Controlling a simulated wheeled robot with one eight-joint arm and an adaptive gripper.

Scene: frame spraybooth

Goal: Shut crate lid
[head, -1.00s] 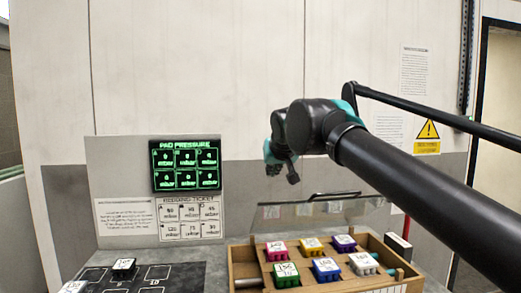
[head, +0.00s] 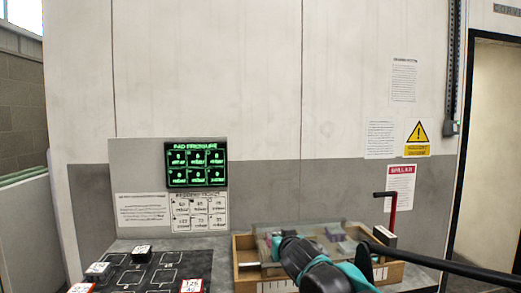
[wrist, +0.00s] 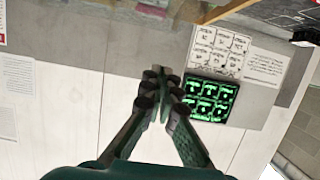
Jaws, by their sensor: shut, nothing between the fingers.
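The wooden crate (head: 244,276) stands on the bench in the lower middle of the head view. Its see-through lid (head: 307,236) shows as a greyish pane over the crate's back part; whether it lies fully flat I cannot tell. My gripper (head: 276,243) is low over the crate, with my arm hiding much of the crate and lid. In the wrist view my gripper (wrist: 161,84) has its dark fingers together and empty, against the wall. Blocks in the crate (wrist: 152,10) show at that view's top edge.
A dark marked mat (head: 125,277) with several labelled blocks lies left of the crate. A green pressure display (head: 196,164) and a ticket panel (head: 200,212) stand behind. A red upright with a black handle (head: 391,208) rises right of the crate.

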